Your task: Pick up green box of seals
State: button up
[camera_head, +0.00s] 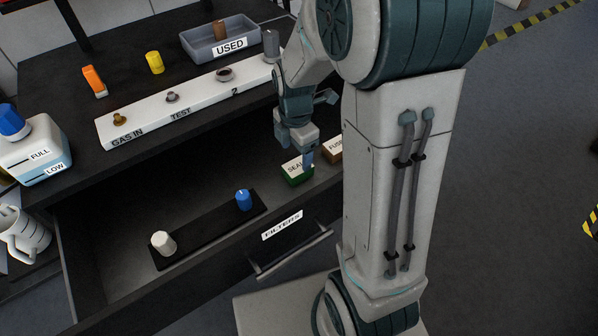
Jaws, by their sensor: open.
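The green box of seals (294,178) sits in the open drawer at its right end. Its white top label is partly hidden by my gripper. My gripper (303,152) points down right above the box, with its fingers open at or just over its top. I cannot tell whether the fingers touch the box or reach around it.
A brown box (333,150) labelled FUS stands close right of the green box, partly hidden by my arm. A black tray (208,232) in the drawer (110,275) holds a white (163,243) and a blue cylinder (243,199). The counter with the white test block (190,98) overhangs behind.

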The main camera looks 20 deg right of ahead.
aim_at(298, 166)
jog(key=f, duration=0.2)
jog(key=f+b, duration=0.1)
jog(key=f, duration=0.3)
jog(key=shift+d+f+b, duration=0.2)
jog(key=shift+d+b, duration=0.05)
jog(key=shift+b, duration=0.15)
jog(key=shift+c, duration=0.3)
jog(key=c, duration=1)
